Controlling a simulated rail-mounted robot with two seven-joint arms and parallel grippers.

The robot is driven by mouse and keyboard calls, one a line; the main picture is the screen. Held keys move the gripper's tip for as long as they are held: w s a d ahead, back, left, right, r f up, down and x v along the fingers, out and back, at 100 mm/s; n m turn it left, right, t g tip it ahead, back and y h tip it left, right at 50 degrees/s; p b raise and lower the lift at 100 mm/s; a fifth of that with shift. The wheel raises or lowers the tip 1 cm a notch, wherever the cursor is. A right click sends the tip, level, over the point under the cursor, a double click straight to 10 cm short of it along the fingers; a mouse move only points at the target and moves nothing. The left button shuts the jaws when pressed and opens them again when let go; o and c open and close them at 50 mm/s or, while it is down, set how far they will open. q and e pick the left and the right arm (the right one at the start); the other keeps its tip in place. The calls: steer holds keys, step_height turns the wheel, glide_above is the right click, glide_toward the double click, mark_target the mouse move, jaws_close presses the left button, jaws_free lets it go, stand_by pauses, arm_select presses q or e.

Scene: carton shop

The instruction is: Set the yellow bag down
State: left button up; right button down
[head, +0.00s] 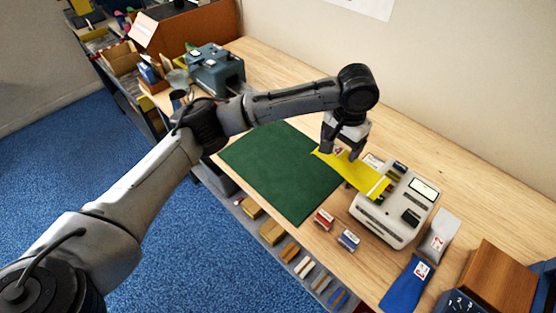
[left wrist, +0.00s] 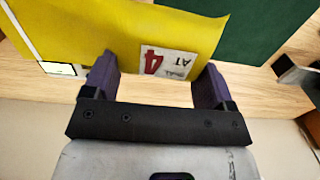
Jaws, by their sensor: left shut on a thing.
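The yellow bag (head: 358,173) hangs from my left gripper (head: 340,152), which is shut on its edge near a white label with a red 4. The bag stretches out to the right over the edge of the green mat (head: 285,170) and in front of a pale grey machine (head: 398,208). In the left wrist view the yellow bag (left wrist: 110,35) lies between and beyond the fingers of the left gripper (left wrist: 158,80). I cannot tell how far it is above the table. My right gripper is not in view.
A grey bag (head: 438,236), a blue bag (head: 407,285) and a brown wooden box (head: 497,278) are at the right. Small red (head: 324,220) and blue (head: 348,240) labelled items lie by the front edge. A dark teal machine (head: 216,70) stands at the back left. The green mat is bare.

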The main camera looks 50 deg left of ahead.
arm_select(q)
steer(key=w+a+f+b, duration=0.2)
steer(key=w+a+f, duration=0.2)
steer(key=f, duration=0.1)
glide_above(286, 162)
step_height(286, 162, down, 12)
steer(key=shift+f+p, duration=0.2)
steer(key=shift+p, duration=0.2)
steer(key=shift+f, duration=2.05)
steer(key=shift+f, duration=0.1)
steer(key=o, duration=0.9)
steer(key=shift+c, duration=0.2)
step_height(286, 162, up, 12)
